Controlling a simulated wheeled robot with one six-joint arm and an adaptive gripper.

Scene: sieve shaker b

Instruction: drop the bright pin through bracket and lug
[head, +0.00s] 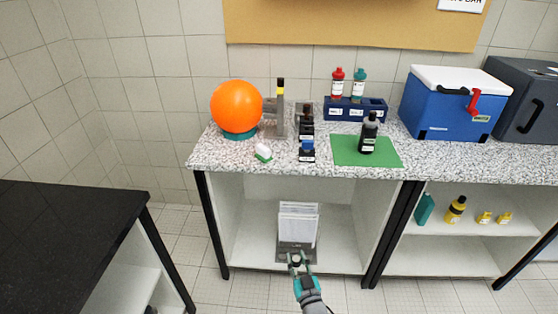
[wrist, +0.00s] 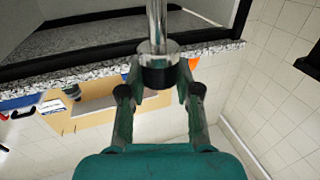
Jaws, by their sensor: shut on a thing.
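My gripper (wrist: 158,92) is shut on the bright pin (wrist: 157,22), a shiny metal rod with a clear-looking collar and a dark band between the fingertips. The rod runs out of the top of the wrist view, so its end is hidden. In the head view my gripper (head: 299,262) is low, in front of the open shelf under the speckled counter, and the pin is too small to make out well. I cannot clearly identify the bracket or lug. A red handle-like part (head: 472,102) shows on the blue cooler's front.
The speckled counter (head: 222,155) holds an orange ball (head: 237,106), a grey upright block (head: 274,118), a dark bottle (head: 369,133) on a green mat (head: 345,160), a blue cooler (head: 432,118) and a dark case (head: 530,112). A white file (head: 299,222) stands on the shelf below. A black-topped bench (head: 70,235) is left.

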